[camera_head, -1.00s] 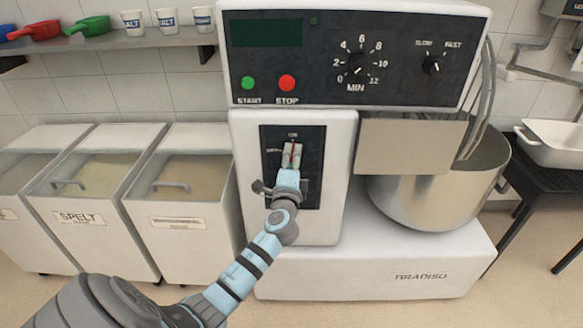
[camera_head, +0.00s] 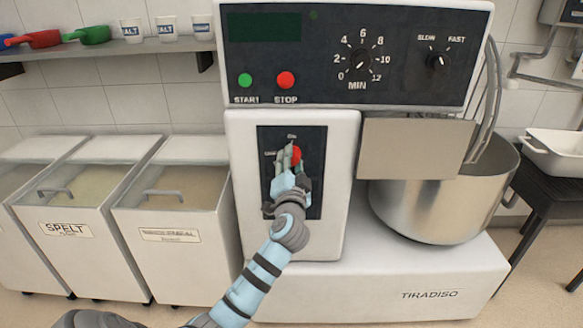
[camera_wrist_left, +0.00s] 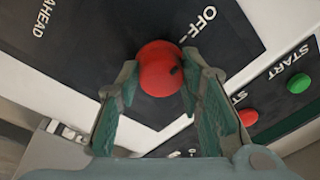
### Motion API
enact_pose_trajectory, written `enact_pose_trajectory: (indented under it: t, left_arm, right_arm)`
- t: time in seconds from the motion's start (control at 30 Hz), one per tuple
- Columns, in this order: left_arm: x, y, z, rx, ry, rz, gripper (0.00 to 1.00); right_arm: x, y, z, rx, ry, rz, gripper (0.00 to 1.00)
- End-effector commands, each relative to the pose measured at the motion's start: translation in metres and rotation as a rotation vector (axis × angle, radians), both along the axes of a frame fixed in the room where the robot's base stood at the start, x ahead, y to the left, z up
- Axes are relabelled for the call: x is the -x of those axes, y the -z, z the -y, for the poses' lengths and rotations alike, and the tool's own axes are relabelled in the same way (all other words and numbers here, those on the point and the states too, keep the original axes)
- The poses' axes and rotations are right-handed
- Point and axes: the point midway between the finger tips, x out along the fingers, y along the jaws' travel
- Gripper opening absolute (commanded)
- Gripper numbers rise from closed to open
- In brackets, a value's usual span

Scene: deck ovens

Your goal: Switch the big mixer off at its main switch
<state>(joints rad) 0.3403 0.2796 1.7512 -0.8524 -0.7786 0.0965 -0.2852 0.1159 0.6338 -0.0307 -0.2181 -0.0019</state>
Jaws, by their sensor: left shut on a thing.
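The big mixer (camera_head: 430,270) stands in the middle of the head view. Its main switch is a round red knob (camera_head: 297,155) on a dark panel (camera_head: 310,198) below the control face. My left gripper (camera_head: 287,160) is at this panel, with its fingers on the knob. In the left wrist view the red knob (camera_wrist_left: 160,75) sits between the two fingertips (camera_wrist_left: 160,66), and the gripper is shut on it. The knob's exact setting is hard to tell. My right gripper is not in view.
Above the panel are a green start button (camera_head: 246,80), a red stop button (camera_head: 285,80) and two dials. The steel bowl (camera_head: 430,205) is at right. Lidded bins (camera_head: 175,235) stand at left under a shelf (camera_head: 110,51).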

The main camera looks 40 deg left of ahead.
Motion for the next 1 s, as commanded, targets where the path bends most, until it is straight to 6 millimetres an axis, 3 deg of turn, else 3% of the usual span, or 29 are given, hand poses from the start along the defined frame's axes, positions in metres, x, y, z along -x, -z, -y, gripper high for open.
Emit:
enact_pose_trajectory:
  t: [0.23,0.43,0.63,0.67,0.77,1.0]
  left_arm:
    - [0.0,-0.007,-0.001,0.033,0.0,0.045,0.06]
    - [-0.001,-0.008,0.0,0.039,0.001,0.05,0.06]
    - [-0.001,-0.008,0.0,0.038,0.001,0.05,0.06]
    - [-0.001,-0.008,0.0,0.038,0.001,0.05,0.36]
    - [-0.001,-0.008,0.0,0.039,0.001,0.049,0.52]
    - [-0.001,-0.004,0.0,0.043,0.002,0.043,0.54]
  right_arm:
    - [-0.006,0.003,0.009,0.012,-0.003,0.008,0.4]
    - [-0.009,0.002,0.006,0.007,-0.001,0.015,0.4]
    - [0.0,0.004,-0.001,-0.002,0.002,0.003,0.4]
    - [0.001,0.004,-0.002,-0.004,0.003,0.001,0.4]
    - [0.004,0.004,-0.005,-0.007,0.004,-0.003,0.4]
    - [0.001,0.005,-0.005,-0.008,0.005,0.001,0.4]
